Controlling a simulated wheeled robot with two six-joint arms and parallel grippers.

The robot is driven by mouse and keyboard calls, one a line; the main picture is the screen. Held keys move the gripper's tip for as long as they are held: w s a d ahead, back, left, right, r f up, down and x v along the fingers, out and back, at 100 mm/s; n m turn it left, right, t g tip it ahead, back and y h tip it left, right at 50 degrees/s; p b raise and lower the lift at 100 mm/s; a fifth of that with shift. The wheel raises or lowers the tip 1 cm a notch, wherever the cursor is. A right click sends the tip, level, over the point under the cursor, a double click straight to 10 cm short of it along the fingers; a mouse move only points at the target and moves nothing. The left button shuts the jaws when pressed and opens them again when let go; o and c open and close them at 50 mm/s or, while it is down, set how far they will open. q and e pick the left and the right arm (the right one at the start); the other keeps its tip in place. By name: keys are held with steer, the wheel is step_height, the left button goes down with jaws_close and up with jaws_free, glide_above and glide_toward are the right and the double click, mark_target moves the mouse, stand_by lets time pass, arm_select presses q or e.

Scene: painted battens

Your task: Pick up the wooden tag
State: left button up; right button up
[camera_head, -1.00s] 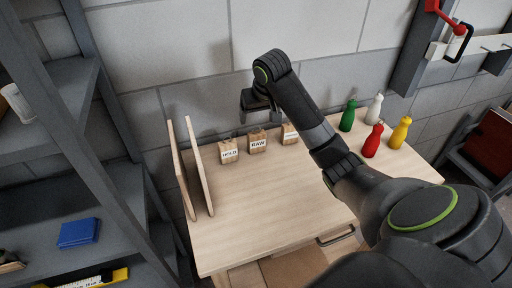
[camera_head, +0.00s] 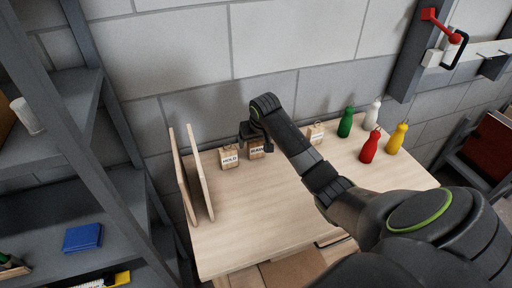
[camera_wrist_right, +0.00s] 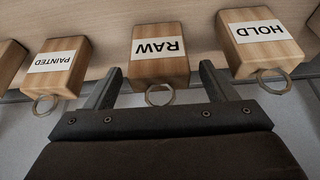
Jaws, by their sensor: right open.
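In the right wrist view, my open right gripper (camera_wrist_right: 160,88) has a finger on each side of the RAW tag's metal ring, and the RAW tag (camera_wrist_right: 160,60) lies just beyond the fingertips. My left gripper is not in view.
Two upright boards (camera_head: 202,170) stand at the table's left side. Green (camera_head: 346,122), white, red and yellow bottles stand at the right. The wooden table top (camera_head: 260,215) is clear in front. A grey shelf rack with a blue box (camera_head: 82,238) is at the left.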

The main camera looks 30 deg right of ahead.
steer(key=c, duration=1.1)
step_height(320, 180, up, 10)
steer(key=shift+r+b, duration=0.1)
steer(key=shift+b, duration=0.7)
